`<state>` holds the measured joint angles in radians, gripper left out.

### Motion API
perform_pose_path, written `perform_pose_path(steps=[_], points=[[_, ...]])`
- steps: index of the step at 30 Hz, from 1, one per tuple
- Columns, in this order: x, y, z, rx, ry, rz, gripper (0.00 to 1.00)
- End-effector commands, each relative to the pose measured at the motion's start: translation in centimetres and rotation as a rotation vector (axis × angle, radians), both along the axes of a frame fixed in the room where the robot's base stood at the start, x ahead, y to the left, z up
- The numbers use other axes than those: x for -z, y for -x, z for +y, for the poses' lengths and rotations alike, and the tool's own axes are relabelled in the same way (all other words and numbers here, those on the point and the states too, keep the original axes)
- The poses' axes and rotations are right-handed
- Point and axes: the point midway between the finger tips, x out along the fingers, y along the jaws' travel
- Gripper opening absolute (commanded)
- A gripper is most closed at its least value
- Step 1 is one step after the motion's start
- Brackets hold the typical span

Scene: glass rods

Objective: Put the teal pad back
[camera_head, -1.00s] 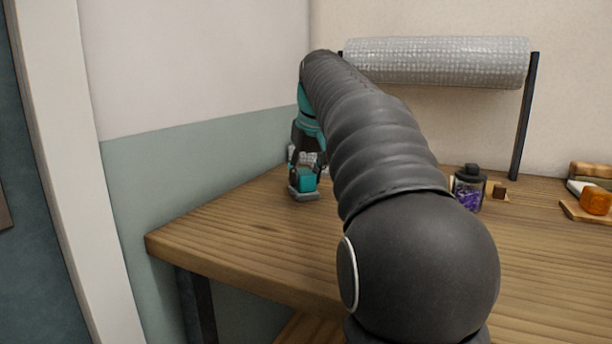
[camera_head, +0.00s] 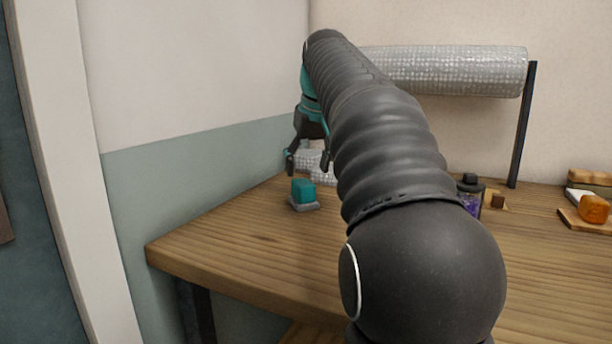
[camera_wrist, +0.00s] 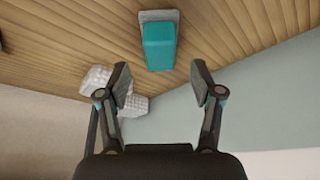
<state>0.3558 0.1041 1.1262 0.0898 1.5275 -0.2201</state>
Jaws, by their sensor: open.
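The teal pad (camera_head: 303,190) is a small teal block sitting on a grey base (camera_head: 304,206) on the wooden table, near its left back edge. It also shows in the wrist view (camera_wrist: 159,46), with the grey base (camera_wrist: 158,15) beneath it. My gripper (camera_head: 308,166) is open and empty, above and behind the pad. In the wrist view the two fingers (camera_wrist: 160,88) are spread wide, and the pad lies beyond their tips, apart from them.
White bubbly wrap (camera_head: 318,160) lies behind the pad by the wall. A wrap roll (camera_head: 455,72) hangs on dark posts (camera_head: 524,125) at the back. A dark-capped jar with purple contents (camera_head: 470,195) and an orange block (camera_head: 593,209) stand to the right. The table's front left (camera_head: 225,240) is clear.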

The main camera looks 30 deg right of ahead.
Motion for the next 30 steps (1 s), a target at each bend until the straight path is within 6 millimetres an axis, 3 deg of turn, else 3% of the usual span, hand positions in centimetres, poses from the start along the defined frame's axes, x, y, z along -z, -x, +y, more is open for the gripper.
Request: perform_pose_path(steps=[1,6,12,30], points=[[-1.4,0.4,0.0,0.0,0.001,-0.003,0.66],[-4.1,1.5,0.2,0.0,0.0,-0.002,0.66],[-5.9,2.3,0.3,0.0,0.0,0.0,0.66],[-6.2,2.5,0.3,0.0,0.0,0.0,0.66]])
